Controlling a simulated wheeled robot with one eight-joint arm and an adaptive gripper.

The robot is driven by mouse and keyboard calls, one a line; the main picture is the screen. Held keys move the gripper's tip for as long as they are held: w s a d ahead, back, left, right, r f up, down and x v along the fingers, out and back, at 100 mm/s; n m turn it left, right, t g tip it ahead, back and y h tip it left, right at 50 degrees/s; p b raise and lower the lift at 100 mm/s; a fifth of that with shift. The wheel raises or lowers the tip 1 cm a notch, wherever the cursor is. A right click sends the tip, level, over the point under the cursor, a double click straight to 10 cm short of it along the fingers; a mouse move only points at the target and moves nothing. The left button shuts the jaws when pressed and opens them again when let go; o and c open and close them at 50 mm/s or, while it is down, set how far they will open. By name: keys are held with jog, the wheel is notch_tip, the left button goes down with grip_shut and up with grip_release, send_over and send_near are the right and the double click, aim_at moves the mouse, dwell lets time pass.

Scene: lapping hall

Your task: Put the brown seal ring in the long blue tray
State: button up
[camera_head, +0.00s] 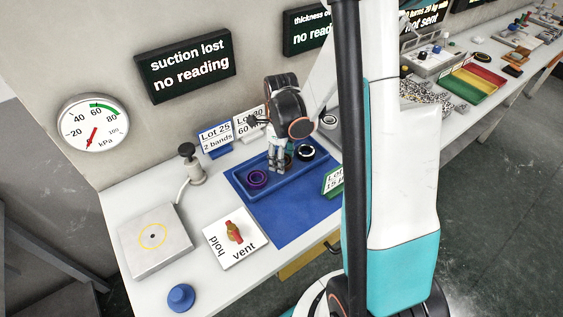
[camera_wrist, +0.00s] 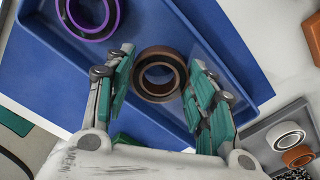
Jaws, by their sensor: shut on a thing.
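The brown seal ring (camera_wrist: 143,74) is between the two fingers of my gripper (camera_wrist: 163,88) in the wrist view, and my gripper is shut on it. The long blue tray (camera_wrist: 232,52) lies beneath the ring in that view; the height of the ring above its floor is hard to tell.
A purple ring (camera_head: 257,179) lies in the tray left of my gripper, also seen in the wrist view (camera_wrist: 65,14). Lot signs (camera_head: 215,138) stand behind. A blue mat (camera_head: 285,222) lies in front.

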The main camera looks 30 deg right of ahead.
jog(key=shift+f, duration=0.7)
jog(key=shift+f, duration=0.1)
jog(key=o, duration=1.1)
jog(key=shift+c, duration=0.2)
notch_tip(320, 180, up, 12)
jog(key=p, duration=0.4)
